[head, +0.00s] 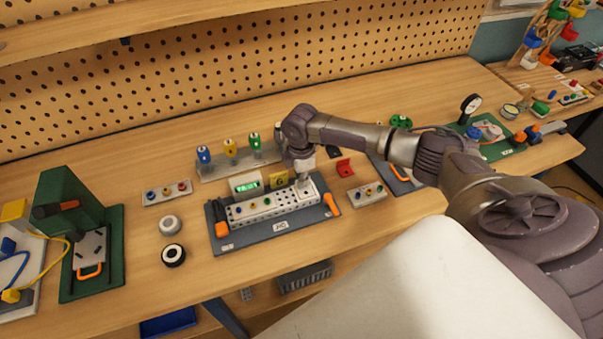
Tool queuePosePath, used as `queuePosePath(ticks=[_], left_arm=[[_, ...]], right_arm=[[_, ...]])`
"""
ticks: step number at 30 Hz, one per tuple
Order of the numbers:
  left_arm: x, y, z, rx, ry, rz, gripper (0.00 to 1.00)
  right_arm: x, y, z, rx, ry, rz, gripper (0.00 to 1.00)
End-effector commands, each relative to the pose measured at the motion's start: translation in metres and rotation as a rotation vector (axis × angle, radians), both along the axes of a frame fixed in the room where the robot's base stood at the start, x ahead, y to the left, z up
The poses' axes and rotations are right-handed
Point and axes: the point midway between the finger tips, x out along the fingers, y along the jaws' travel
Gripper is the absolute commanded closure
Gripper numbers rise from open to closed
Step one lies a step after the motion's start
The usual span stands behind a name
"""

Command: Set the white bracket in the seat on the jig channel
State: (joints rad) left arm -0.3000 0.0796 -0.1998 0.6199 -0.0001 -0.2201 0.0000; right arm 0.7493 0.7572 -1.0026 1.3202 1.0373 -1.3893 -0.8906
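The jig channel (262,207), a pale block with a row of dark holes, lies on a dark mat labelled JIG in the middle of the bench. A white piece that looks like the white bracket (307,193) is at the channel's right end. My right gripper (303,179) points down directly over that end, at or just above the white piece. Its fingers are small and partly merged with the piece, so I cannot tell whether they grip it. The seat is hidden beneath them. My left gripper is not in view.
An orange-handled clamp (331,204) stands right of the channel, another (221,228) at its left. A green display (246,184) and a yellow block (279,180) stand behind. A red bracket (345,168) and a peg block (367,195) lie to the right.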

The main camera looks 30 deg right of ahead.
Motion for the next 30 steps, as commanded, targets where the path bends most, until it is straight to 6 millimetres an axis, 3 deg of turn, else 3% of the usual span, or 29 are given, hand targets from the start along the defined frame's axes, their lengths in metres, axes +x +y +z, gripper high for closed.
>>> queuePosePath(ticks=[30], left_arm=[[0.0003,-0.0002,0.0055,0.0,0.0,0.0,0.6]], right_arm=[[-0.0011,0.0012,-0.0059,0.001,0.004,0.001,1.0]])
